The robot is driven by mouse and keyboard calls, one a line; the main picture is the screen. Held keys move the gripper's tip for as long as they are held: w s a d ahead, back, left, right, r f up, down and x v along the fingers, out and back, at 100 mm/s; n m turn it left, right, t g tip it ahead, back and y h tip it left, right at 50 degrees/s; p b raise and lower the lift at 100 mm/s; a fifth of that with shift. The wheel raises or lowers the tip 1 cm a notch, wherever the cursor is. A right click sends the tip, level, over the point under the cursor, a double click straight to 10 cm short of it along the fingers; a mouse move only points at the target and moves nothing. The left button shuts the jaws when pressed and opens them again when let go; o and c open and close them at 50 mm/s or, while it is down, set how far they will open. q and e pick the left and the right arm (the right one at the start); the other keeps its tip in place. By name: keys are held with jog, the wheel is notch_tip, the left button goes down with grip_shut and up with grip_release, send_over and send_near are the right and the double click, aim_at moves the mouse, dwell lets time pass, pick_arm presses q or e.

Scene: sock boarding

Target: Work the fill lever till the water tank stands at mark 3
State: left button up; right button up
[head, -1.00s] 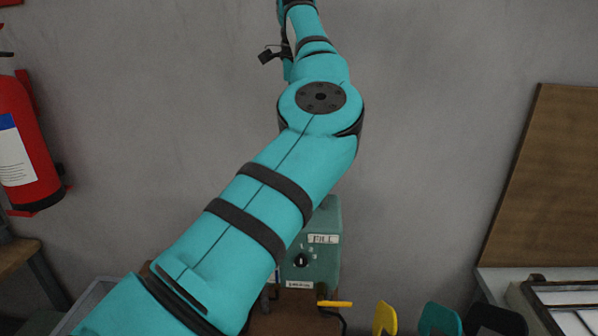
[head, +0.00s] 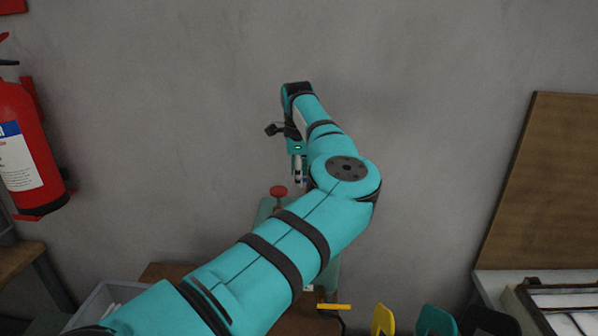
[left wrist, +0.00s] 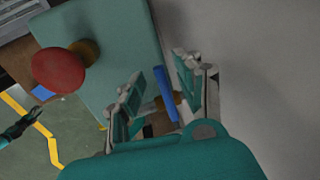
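My left gripper (head: 299,172) hangs above and beyond the teal box (head: 264,208), beside the red mushroom button (head: 278,191). In the left wrist view the gripper (left wrist: 158,88) is open. A blue bar (left wrist: 165,92) with a brass-coloured end shows between its fingers. The bar looks like a lever handle, and I cannot tell whether a finger touches it. The teal box (left wrist: 108,55) and the red button (left wrist: 66,69) lie left of the fingers. My left arm hides most of the box front in the head view. I cannot make out the water tank or its marks.
A yellow handle (head: 334,307) sticks out low by the box. Yellow (head: 383,320), teal (head: 437,321) and black shapes stand to its right. A grey bin (head: 100,301) is at lower left, a fire extinguisher (head: 32,150) on the left wall. A brown board (head: 540,185) leans at right.

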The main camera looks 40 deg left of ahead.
aim_at(304, 181)
pick_arm(q)
grip_shut()
jog(key=shift+s, duration=0.1)
dwell(0.6)
jog(key=shift+s+d+f+n+b, duration=0.1)
jog(key=shift+s+d+n+b, duration=0.25)
jog(key=shift+n, duration=0.55)
jog(key=shift+s+d+n+b, duration=0.15)
jog(key=shift+d+n+b, duration=0.3)
jog(key=shift+n, duration=0.35)
jog(key=shift+s+d+n+g+y, duration=0.25)
jog(key=shift+d+n, duration=0.25)
jog(key=shift+n, duration=0.45)
jog(key=shift+s+d+n+g+y, duration=0.2)
jog(key=shift+d+n, duration=0.3)
jog(key=shift+n, duration=0.45)
